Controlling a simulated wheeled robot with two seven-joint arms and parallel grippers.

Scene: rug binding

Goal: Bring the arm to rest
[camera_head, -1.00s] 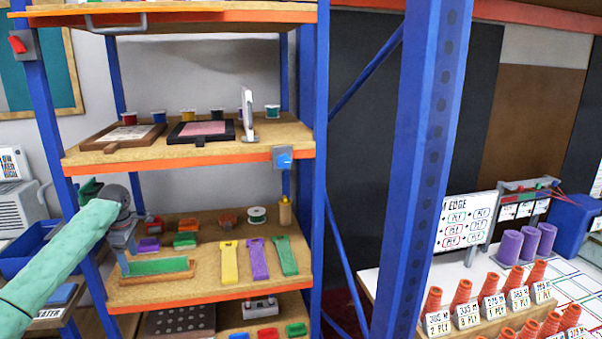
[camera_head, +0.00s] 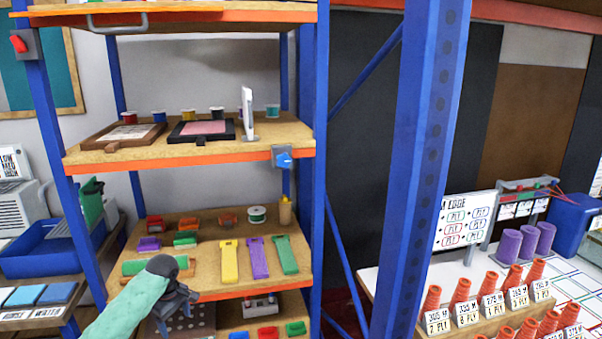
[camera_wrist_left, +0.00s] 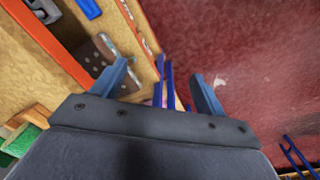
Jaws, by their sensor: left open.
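My left arm, in a green sleeve, comes in from the lower left of the head view. Its gripper (camera_head: 180,310) is in front of the lower part of the shelf rack, near the front edge of the shelf with the colored strips. In the left wrist view the two blue-grey fingers (camera_wrist_left: 165,92) stand apart with nothing between them. Beyond them are the rack's front edge and the red floor. My right gripper is not in view.
The blue-posted rack's shelf (camera_head: 225,280) holds yellow, purple and green strips and a green block in a wooden tray (camera_head: 185,268). A blue bin (camera_head: 55,250) stands at left. A table with orange cones (camera_head: 490,290) stands at right. Red floor (camera_wrist_left: 240,40) lies beside the rack.

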